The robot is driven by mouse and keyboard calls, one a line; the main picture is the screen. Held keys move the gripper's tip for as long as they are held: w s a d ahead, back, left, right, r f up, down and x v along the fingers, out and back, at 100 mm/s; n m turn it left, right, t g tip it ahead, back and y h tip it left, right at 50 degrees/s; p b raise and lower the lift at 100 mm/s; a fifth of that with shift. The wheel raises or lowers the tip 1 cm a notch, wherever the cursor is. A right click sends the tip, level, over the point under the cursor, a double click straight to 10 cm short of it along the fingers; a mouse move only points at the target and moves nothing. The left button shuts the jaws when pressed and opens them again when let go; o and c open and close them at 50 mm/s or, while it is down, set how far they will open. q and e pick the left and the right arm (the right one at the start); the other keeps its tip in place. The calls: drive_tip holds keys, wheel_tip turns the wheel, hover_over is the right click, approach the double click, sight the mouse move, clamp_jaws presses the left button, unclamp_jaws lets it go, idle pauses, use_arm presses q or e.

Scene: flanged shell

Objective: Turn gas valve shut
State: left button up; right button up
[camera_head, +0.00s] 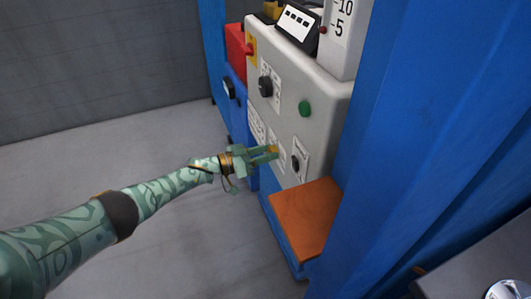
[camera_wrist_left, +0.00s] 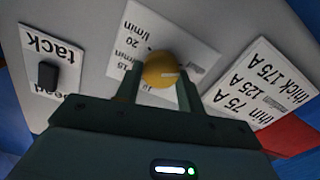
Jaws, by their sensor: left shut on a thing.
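The gas valve shows in the left wrist view as a round yellow knob (camera_wrist_left: 162,70) on a white label with "l/min" and numbers around it. My left gripper (camera_wrist_left: 158,84) has its two fingers on either side of the knob and is shut on it. In the head view my left gripper (camera_head: 268,153) reaches the lower front of the grey machine panel (camera_head: 290,120), and the knob is mostly hidden by the fingers. Which way the knob is turned I cannot tell. My right gripper is not in view.
A black switch (camera_head: 295,163) on a label sits right of the gripper. A black dial (camera_head: 265,87) and a green button (camera_head: 305,108) are higher on the panel. An orange ledge (camera_head: 305,215) juts out below. A blue wall (camera_head: 420,150) stands at right. Open floor lies left.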

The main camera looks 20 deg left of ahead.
use_arm(q)
drive_tip(key=shift+f, duration=0.15)
drive_tip(key=o, duration=1)
drive_tip(key=shift+a, duration=0.1)
drive_tip(key=shift+c, duration=0.2)
drive_tip(key=shift+s, duration=0.1)
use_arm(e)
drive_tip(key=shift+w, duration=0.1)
use_arm(q)
drive_tip(key=p+v, duration=0.3)
drive_tip(key=v, duration=1.3)
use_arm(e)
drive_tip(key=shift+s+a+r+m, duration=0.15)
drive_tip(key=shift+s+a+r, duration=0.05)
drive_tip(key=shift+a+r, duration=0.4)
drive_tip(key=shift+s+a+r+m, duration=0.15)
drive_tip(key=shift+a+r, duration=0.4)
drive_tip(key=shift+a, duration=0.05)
use_arm(q)
drive_tip(key=shift+a, duration=0.1)
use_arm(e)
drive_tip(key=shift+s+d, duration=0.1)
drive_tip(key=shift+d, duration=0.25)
